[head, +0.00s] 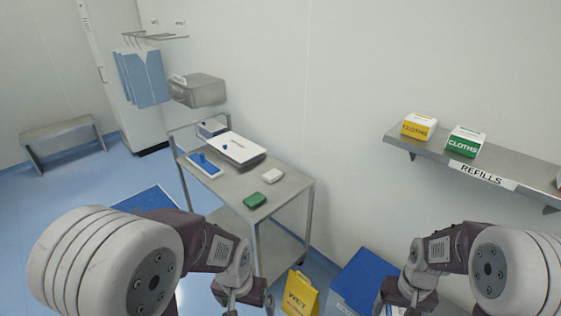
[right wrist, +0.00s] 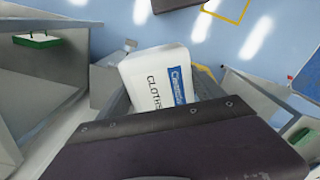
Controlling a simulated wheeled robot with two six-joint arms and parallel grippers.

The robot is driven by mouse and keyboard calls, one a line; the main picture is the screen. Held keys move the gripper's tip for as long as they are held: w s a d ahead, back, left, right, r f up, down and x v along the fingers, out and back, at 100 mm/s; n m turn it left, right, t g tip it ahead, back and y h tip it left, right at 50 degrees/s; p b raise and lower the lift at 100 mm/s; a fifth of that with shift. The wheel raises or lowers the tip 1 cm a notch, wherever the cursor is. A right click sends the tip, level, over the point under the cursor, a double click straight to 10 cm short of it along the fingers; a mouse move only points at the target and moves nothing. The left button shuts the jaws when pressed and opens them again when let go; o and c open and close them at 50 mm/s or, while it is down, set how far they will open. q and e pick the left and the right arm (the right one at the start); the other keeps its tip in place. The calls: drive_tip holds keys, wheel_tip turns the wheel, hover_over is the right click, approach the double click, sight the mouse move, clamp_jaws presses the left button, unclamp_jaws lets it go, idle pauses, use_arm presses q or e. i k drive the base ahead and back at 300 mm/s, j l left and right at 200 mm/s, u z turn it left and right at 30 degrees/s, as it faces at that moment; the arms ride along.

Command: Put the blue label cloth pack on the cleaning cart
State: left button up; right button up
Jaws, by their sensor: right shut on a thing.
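The blue label cloth pack (right wrist: 147,68) is a white box marked CLOTHS with a blue label, seen in the right wrist view. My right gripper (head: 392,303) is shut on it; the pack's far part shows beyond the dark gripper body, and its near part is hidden. The pack does not show clearly in the head view. The cleaning cart (head: 285,183) is a grey metal trolley left of centre in the head view, to the left of my right gripper. My left gripper (head: 243,298) is low in front of the cart, its fingertips cut off by the frame edge.
On the cart lie a green cloth (head: 255,200), a white cloth (head: 272,175), a white-lidded box (head: 236,148) and a blue-white tray (head: 204,166). A wall shelf (head: 540,178) holds yellow and green cloth packs. A yellow wet-floor sign (head: 300,296) and blue-lidded bin (head: 367,281) stand below.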

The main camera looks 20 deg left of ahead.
sight(285, 188)
drive_tip(key=i+j+u, duration=0.3)
drive_tip(key=u, duration=0.15)
drive_tip(key=i+j+u, duration=0.1)
drive_tip(key=i+u, duration=0.3)
drive_tip(key=i, duration=0.15)
drive_tip(key=i+u, duration=0.45)
drive_tip(key=i+l+u, duration=0.2)
drive_tip(key=k+l, duration=0.05)
drive_tip(key=l, duration=0.05)
